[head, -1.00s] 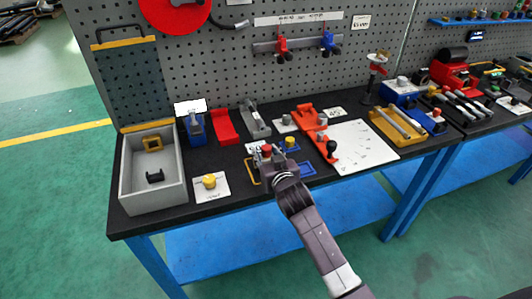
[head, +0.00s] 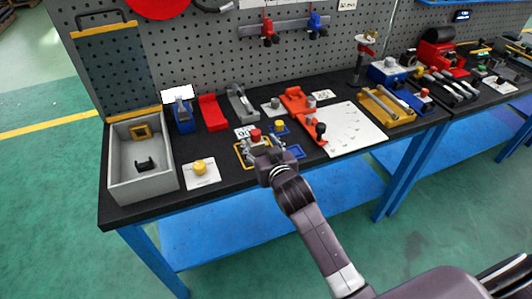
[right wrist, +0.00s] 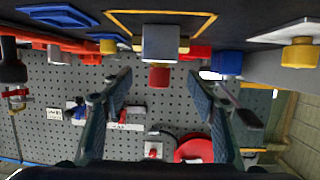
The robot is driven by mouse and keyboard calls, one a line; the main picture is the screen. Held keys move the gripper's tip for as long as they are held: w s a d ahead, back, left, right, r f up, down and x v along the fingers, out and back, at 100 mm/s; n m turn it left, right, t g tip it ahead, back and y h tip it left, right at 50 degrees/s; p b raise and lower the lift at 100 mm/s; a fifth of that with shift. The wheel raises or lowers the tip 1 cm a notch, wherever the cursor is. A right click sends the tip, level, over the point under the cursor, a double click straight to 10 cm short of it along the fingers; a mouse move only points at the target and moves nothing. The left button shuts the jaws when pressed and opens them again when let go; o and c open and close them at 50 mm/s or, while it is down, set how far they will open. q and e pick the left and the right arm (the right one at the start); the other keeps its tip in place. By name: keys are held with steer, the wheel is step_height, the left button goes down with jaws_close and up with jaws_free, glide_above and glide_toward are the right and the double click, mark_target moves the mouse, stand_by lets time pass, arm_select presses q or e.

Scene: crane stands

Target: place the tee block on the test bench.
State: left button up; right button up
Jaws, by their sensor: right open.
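A grey block with a red cap (head: 254,134), which may be the tee block, stands on the black bench top (head: 222,178) at a yellow outlined square. In the right wrist view, where the scene looks upside down, the grey block (right wrist: 160,43) shows just beyond and between my fingers, its red cap pointing down the picture. My right gripper (head: 268,155) is open and empty, at the front of this block; its spread fingers (right wrist: 162,92) show apart from it. The gripper partly hides the block in the head view. My left gripper is not in view.
A grey bin (head: 112,165) stands at the left. A yellow knob on a white plate (head: 203,174) is beside it. Orange brackets (head: 295,101) and the pegboard (head: 205,55) stand behind.

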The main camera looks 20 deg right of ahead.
steer(key=v, duration=0.7)
